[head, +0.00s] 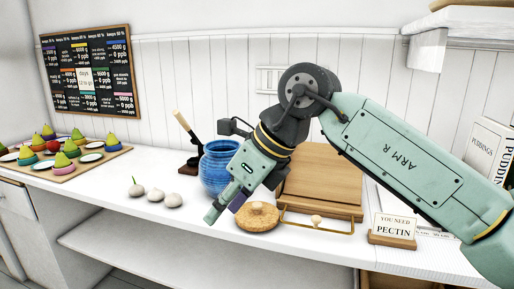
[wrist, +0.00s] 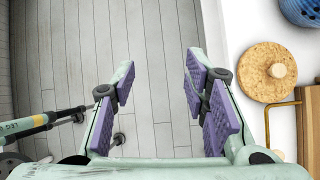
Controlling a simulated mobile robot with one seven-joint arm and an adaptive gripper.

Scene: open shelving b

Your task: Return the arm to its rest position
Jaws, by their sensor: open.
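My arm reaches in from the right in the head view, over the white counter (head: 150,212). My gripper (head: 222,210) points down and to the left, in front of the blue pot and left of the round cork lid. In the wrist view my gripper (wrist: 157,95) is open, with its purple pads wide apart. Nothing is between the pads; only the grey plank floor (wrist: 155,60) shows below them. The gripper hangs beside the counter's edge in the wrist view.
A blue ribbed pot (head: 217,168), a cork lid (head: 258,217), a wooden board (head: 322,178) and a pectin sign (head: 393,229) stand near the arm. Garlic bulbs (head: 172,200) lie left of it. A tray (head: 65,168) of colourful items is at far left.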

